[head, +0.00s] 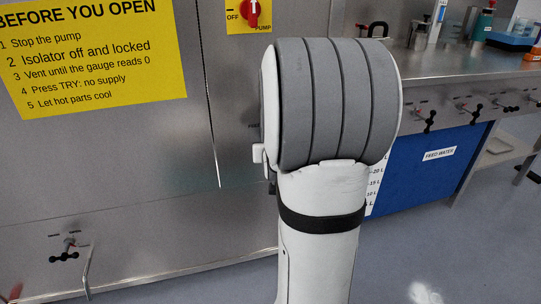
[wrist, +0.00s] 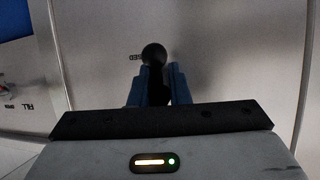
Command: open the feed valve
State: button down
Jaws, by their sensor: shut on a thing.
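In the wrist view, the feed valve's black handle (wrist: 153,54) has a round ball end and stands out from a pale metal panel. A small, partly hidden label (wrist: 135,58) that seems to end in "EED" is beside it, upside down. My gripper (wrist: 160,72) has blue fingers on either side of the handle and is shut on it. The valve body is hidden behind the handle and fingers. In the head view, my arm covers the middle, and neither my gripper nor this handle shows.
In the head view, a yellow instruction sign (head: 92,52) and a red pump switch (head: 252,12) are on the steel cabinet at left. A small tap (head: 67,248) juts out low. At right are a blue feed-water tank (head: 425,180) and a bench with several valves. Grey floor is clear in front.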

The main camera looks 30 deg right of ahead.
jog(key=shift+d+r, duration=0.2)
dwell(0.4)
jog(key=c, duration=1.5)
grip_release()
jog(key=shift+o, duration=0.2)
jog(key=p+v, duration=0.2)
jog(key=v, duration=0.5)
jog(key=shift+s+a, duration=0.3)
